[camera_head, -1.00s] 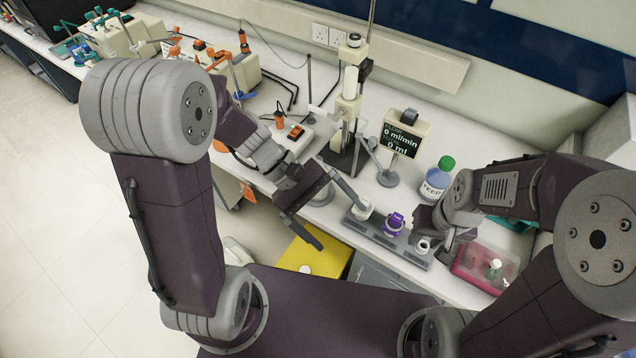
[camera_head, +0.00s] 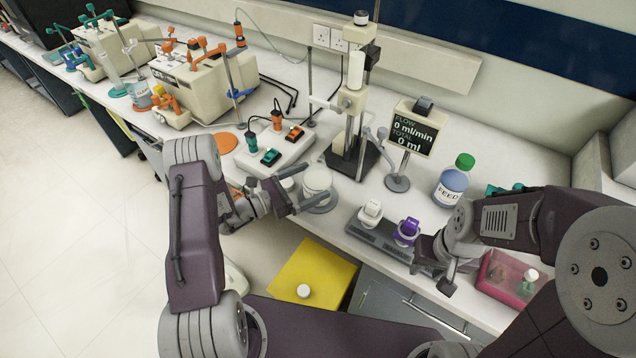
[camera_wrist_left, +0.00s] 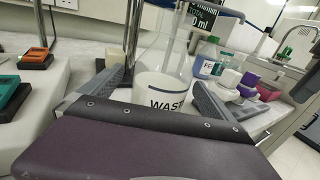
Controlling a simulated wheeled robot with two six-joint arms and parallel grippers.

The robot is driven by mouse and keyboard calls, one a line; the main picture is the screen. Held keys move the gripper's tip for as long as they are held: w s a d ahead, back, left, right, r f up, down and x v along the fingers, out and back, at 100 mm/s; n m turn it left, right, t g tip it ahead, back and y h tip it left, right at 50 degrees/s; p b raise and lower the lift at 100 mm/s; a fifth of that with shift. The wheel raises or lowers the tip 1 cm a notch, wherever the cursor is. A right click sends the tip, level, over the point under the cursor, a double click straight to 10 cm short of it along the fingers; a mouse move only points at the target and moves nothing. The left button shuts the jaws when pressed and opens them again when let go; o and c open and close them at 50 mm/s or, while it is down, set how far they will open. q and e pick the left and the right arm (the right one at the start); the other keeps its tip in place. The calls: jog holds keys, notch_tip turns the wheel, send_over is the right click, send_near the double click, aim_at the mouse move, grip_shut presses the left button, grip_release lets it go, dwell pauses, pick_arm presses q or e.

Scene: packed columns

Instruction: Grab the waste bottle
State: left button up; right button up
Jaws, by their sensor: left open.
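The waste bottle (camera_head: 319,178) stands on the bench edge on a grey round base, left of the rack. In the left wrist view the bottle (camera_wrist_left: 166,92) is a clear flask with a white lower band reading "WAS…". My left gripper (camera_head: 322,184) is open, with one finger on each side of the bottle. In the left wrist view the fingers (camera_wrist_left: 156,80) flank it; I cannot tell whether they touch it. My right gripper (camera_head: 436,278) is over the right end of the rack; its jaw state is unclear.
A stand with a column (camera_head: 352,110) and a flow display (camera_head: 411,131) stand behind the bottle. A blue FEED bottle (camera_head: 450,187) is to the right. A rack (camera_head: 390,243) holds white and purple clamps. A switch box (camera_head: 283,146) is to the left.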

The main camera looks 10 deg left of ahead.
aim_at(327, 175)
pick_arm(q)
jog(key=x, duration=0.5)
jog(key=shift+d+r, duration=0.1)
jog(key=shift+d, duration=0.25)
jog(key=shift+a+p, duration=0.1)
jog(key=shift+p, duration=0.2)
jog(key=c, duration=2)
